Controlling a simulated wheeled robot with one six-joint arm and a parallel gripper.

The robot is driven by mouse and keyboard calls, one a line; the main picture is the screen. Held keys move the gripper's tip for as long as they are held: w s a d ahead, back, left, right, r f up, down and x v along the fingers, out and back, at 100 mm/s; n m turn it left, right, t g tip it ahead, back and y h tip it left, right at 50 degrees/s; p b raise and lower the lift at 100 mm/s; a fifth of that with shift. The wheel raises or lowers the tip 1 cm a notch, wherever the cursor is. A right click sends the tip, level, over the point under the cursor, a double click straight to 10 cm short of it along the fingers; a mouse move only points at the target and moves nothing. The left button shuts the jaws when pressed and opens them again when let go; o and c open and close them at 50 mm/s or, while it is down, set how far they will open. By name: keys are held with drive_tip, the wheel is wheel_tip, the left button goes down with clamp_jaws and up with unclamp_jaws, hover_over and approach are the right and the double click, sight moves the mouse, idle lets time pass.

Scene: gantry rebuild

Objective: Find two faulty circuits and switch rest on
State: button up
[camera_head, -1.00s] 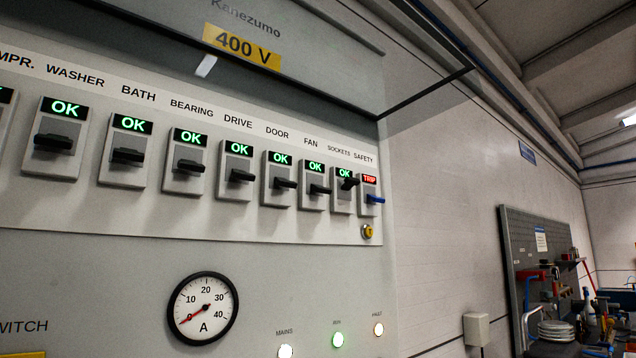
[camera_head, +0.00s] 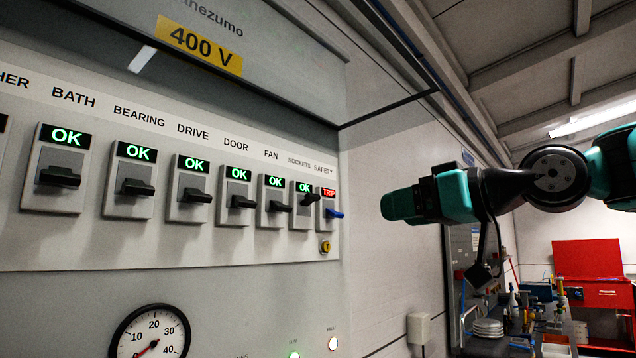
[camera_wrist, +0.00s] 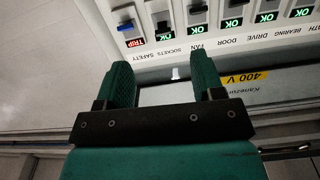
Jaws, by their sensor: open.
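A grey panel carries a row of breakers in the head view. Bath (camera_head: 58,176), Bearing (camera_head: 134,186), Drive (camera_head: 192,195), Door (camera_head: 239,201), Fan (camera_head: 274,206) and Sockets (camera_head: 306,199) show green OK. The Sockets lever sits higher than its neighbours. The Safety breaker (camera_head: 331,213) has a blue lever and shows red TRIP; it also appears in the wrist view (camera_wrist: 128,30). My gripper (camera_head: 388,205) is right of the Safety breaker, apart from the panel. In the wrist view my gripper (camera_wrist: 163,78) is open and empty, its fingers below the breaker row.
An ammeter (camera_head: 150,335) reads near zero. A yellow key lock (camera_head: 325,247) sits under Safety. Green (camera_head: 294,355) and pale (camera_head: 333,344) lamps glow below. A raised cover edge (camera_head: 390,107) juts out above. A workbench and red tool cabinet (camera_head: 590,285) stand behind at right.

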drive_tip(key=t+y, duration=0.1)
approach(316, 197)
drive_tip(key=shift+n, duration=0.3)
drive_tip(key=p+x, duration=0.3)
drive_tip(key=x, duration=0.1)
drive_tip(key=p+x, duration=0.4)
drive_tip(key=shift+r, duration=0.2)
drive_tip(key=shift+w+a+f, duration=0.1)
drive_tip(key=shift+w+a, duration=0.25)
drive_tip(key=shift+a, duration=0.05)
drive_tip(key=shift+f, duration=0.1)
drive_tip(key=c, duration=0.9)
